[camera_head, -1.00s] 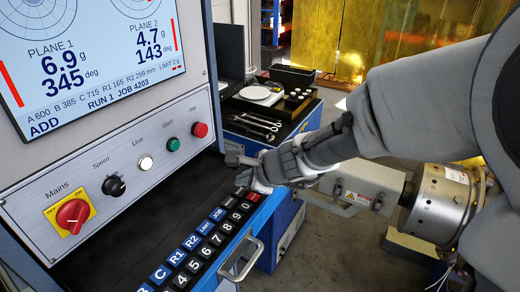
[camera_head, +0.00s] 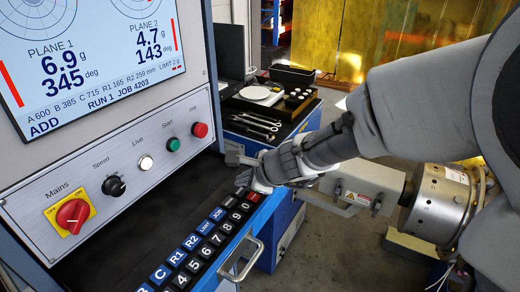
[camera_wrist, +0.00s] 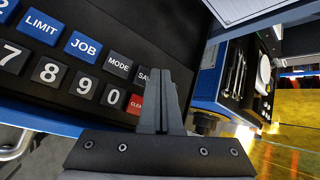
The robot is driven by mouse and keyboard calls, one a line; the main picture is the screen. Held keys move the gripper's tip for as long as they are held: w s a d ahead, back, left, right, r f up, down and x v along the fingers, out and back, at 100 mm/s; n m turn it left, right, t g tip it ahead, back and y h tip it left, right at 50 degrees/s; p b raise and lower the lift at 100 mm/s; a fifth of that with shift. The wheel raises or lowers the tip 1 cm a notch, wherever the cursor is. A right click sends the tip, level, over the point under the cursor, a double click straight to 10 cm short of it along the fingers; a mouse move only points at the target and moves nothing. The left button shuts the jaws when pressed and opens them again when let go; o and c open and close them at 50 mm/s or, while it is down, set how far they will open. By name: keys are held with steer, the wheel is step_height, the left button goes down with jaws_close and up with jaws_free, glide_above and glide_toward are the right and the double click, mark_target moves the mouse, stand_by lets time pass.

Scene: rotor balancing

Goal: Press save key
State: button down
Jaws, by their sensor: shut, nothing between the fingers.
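The black SAVE key (camera_wrist: 143,76) is in the upper key row in the wrist view, right of the MODE key (camera_wrist: 118,65). My gripper's finger covers its right part, so only "SAV" shows. My gripper (camera_wrist: 164,45) is shut and empty, with its fingers together over the right end of the keypad. I cannot tell whether the fingertips touch the key. The screen (camera_head: 92,62) reads "RUN 1 JOB 4203" and "ADD".
The red CLEAR key (camera_wrist: 136,104) lies just below SAVE, close to the fingers. The blue JOB key (camera_wrist: 83,47) is further left. A panel with a red Mains switch (camera_head: 72,216) stands behind. A tool cart (camera_head: 270,110) and a metal rotor (camera_head: 438,205) are to the right.

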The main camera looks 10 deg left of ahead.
mark_target(244, 193)
steer(key=shift+f, duration=0.2)
steer(key=shift+f+b, duration=0.3)
steer(key=shift+b, duration=0.25)
steer(key=shift+f+b, duration=0.45)
stand_by(0.5)
steer(key=shift+r, duration=0.15)
steer(key=shift+r+p, duration=0.8)
step_height(244, 193, up, 5)
steer(key=p, duration=0.4)
steer(key=shift+p, duration=0.35)
